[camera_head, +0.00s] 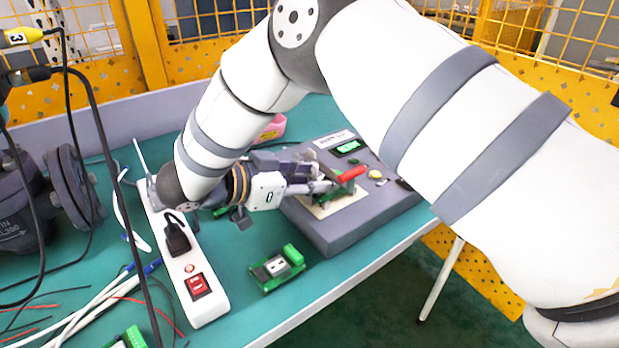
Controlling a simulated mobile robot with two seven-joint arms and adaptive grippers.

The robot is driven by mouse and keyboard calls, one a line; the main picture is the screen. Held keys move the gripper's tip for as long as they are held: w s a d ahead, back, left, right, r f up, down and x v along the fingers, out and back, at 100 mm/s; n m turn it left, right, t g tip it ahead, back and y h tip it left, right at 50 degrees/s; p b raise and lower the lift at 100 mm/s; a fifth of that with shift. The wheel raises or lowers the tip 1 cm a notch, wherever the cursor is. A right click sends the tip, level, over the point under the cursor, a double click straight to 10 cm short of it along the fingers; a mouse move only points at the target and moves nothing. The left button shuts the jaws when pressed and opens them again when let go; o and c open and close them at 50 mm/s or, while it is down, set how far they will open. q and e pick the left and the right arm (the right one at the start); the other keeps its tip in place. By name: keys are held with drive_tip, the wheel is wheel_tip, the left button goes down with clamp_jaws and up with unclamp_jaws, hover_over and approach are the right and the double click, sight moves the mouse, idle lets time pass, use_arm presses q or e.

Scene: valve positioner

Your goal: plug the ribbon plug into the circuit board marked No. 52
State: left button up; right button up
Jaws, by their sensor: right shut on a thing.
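My right gripper (325,187) reaches in over the grey box (345,225) on the table. I cannot tell whether the plug touches the board. Another green board (278,268) lies on the table in front. No number 52 is legible on any board. My left gripper is not in view.
A white power strip (206,305) with a black plug (176,238) lies left of the front board. Loose wires and a dark valve device (70,190) stand farther left. A pink item (272,128) lies behind my arm. Yellow mesh fencing closes the back.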

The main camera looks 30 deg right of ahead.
drive_tip(key=shift+f, duration=0.15)
idle(0.5)
drive_tip(key=o, duration=0.8)
drive_tip(key=shift+o, duration=0.2)
drive_tip(key=o, duration=0.3)
drive_tip(key=shift+v, duration=3.55)
drive_tip(key=shift+d, duration=0.1)
